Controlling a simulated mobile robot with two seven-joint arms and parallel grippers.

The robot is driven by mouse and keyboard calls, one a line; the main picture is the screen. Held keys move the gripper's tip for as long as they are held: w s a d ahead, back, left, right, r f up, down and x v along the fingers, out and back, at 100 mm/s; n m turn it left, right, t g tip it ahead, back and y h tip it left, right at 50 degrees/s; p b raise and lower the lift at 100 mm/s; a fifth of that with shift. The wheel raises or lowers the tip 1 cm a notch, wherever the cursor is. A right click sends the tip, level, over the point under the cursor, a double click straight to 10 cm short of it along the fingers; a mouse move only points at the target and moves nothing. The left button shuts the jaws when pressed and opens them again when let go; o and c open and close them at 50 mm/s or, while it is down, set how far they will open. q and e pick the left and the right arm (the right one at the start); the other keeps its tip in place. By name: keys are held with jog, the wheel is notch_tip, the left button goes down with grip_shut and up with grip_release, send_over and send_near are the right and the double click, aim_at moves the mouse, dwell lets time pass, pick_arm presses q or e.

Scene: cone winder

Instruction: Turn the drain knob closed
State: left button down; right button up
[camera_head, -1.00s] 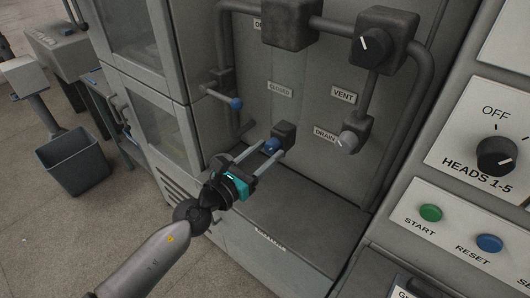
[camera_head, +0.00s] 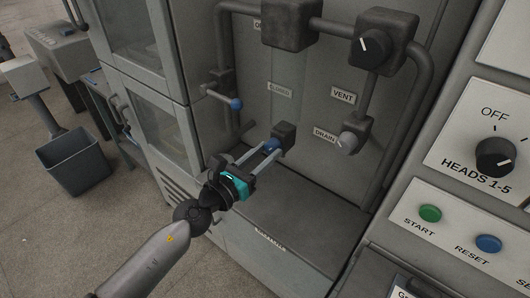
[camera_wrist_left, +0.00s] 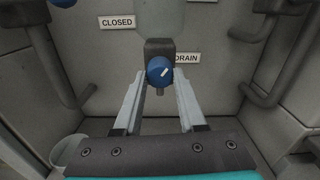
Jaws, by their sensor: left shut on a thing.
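The blue drain knob (camera_head: 271,145) sits on a dark block on the cabinet's back panel. My left gripper (camera_head: 273,149) is shut on the knob, one finger on each side. My right gripper is not in view.
A VENT label (camera_head: 343,96), a grey knob (camera_head: 348,141) and a black knob (camera_head: 374,45) on pipework are to the right. A blue-tipped lever (camera_head: 236,104) juts out on the left. A control panel (camera_head: 450,215) stands at the right.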

pick_arm(q)
jog(key=n+p, duration=0.1)
jog(key=n, duration=0.3)
jog(key=n+p, duration=0.1)
jog(key=n, duration=0.2)
jog(key=shift+r+n, duration=0.1)
jog(key=shift+n, duration=0.3)
jog(key=n+p, duration=0.1)
jog(key=n, duration=0.3)
jog(key=shift+p, duration=0.3)
jog(key=shift+n+p, duration=0.65)
jog(key=shift+n, duration=1.45)
jog(key=shift+c, duration=2.4)
grip_release()
jog(key=shift+s, duration=0.1)
